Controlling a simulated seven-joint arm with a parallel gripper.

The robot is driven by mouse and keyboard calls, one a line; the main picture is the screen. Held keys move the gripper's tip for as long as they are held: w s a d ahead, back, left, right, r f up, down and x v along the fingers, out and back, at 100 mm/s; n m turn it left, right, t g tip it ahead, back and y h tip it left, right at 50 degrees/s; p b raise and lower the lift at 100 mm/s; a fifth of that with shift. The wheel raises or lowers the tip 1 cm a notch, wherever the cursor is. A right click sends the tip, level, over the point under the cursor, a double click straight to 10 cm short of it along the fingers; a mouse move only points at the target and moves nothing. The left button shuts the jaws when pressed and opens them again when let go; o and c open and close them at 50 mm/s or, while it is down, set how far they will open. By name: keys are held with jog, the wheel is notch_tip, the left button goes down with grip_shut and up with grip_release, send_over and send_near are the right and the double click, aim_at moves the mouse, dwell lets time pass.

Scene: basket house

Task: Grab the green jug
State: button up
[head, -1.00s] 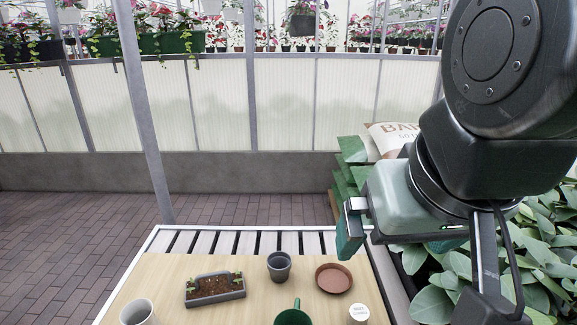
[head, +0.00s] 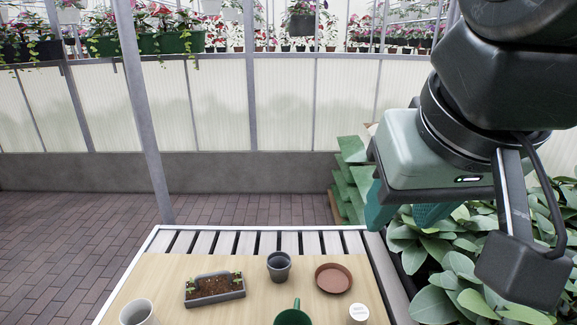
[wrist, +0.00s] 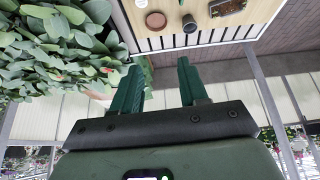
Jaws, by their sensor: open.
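The green jug (head: 293,317) stands on the wooden board at the bottom edge of the head view, where its lower part is cut off. Its handle shows at the rim, pointing up in the picture. My gripper (head: 402,214) is open and empty, in the air to the right of the jug and beyond it, near the bench's right edge. In the wrist view my gripper (wrist: 159,72) shows two green fingers spread apart with nothing between them. The jug cannot be made out clearly there.
On the board (head: 255,300) are a grey pot (head: 279,267), a terracotta saucer (head: 334,278), a seedling tray (head: 214,290), a pale pot (head: 138,312) and a white-topped container (head: 357,314) close to the jug's right. Leafy plants (head: 440,270) crowd the right side.

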notch_tip(320, 180, up, 23)
jog(key=w+a+f+m+g+y, duration=0.2)
jog(key=w+a+m+g+y, duration=0.3)
jog(key=w+m, duration=0.7)
jog(key=w+d+r+m+g+y, duration=0.1)
jog(key=w+d+m+y, duration=0.5)
jog(key=w+y, duration=0.3)
send_near(297, 305)
notch_tip(297, 305, down, 3)
jog(key=w, duration=0.2)
jog(key=shift+h, duration=0.3)
jog(key=x, duration=0.5)
jog(key=shift+f, duration=0.1)
jog(key=x, duration=0.5)
jog(key=shift+w+r, duration=0.1)
jog(key=shift+r, duration=0.15)
grip_shut()
